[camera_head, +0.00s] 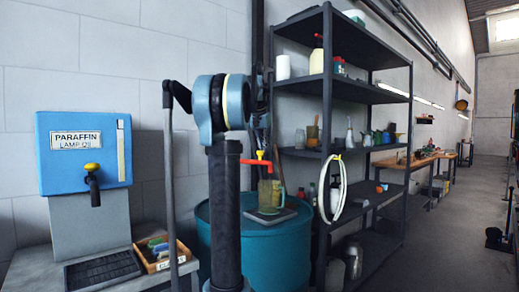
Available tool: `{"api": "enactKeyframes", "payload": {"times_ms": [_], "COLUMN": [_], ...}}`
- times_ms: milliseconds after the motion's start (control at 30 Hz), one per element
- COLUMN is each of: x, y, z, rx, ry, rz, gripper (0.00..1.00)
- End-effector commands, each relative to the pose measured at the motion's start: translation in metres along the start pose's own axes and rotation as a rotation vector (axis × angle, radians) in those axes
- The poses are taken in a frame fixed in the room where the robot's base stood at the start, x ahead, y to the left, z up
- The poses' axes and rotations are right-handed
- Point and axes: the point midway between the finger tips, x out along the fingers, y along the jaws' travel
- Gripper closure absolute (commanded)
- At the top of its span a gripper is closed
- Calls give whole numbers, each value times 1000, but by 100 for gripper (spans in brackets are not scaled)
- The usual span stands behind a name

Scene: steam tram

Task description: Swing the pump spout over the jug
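The red pump spout (254,162) stands out to the left above a teal drum (285,240), with a small yellow knob (260,154) on top of it. A greenish see-through jug (266,194) stands upright on a dark flat plate (270,216) on the drum lid. The spout's left end appears to lie left of the jug, near my arm. My gripper (262,138) appears as dark parts just above the yellow knob, partly behind my arm's blue joint. Its fingers are too small and dark to tell whether they are open or touching the pump.
A dark shelf rack (327,90) with bottles and cans stands right of the drum, a pale hose coil (342,190) on its post. At left are a blue paraffin dispenser (84,152), a wooden tray (163,256) and a black grate (102,270). The floor (450,235) at right is open.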

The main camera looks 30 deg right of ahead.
Motion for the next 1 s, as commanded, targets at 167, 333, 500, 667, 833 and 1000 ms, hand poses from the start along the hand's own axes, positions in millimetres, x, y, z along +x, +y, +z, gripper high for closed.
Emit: {"api": "enactKeyframes", "payload": {"times_ms": [167, 333, 500, 667, 833, 1000], "x": [0, 0, 0, 3, 10, -29], "y": [1, 2, 2, 3, 5, 3], "z": [3, 3, 2, -10, -36, -33], "rx": [0, 1, 1, -1, -4, -6], "ry": [-6, -8, -9, -7, -3, -2], "rz": [1, 1, 1, 1, -1, -1], "gripper": [100, 100, 100, 100, 100, 100]}}
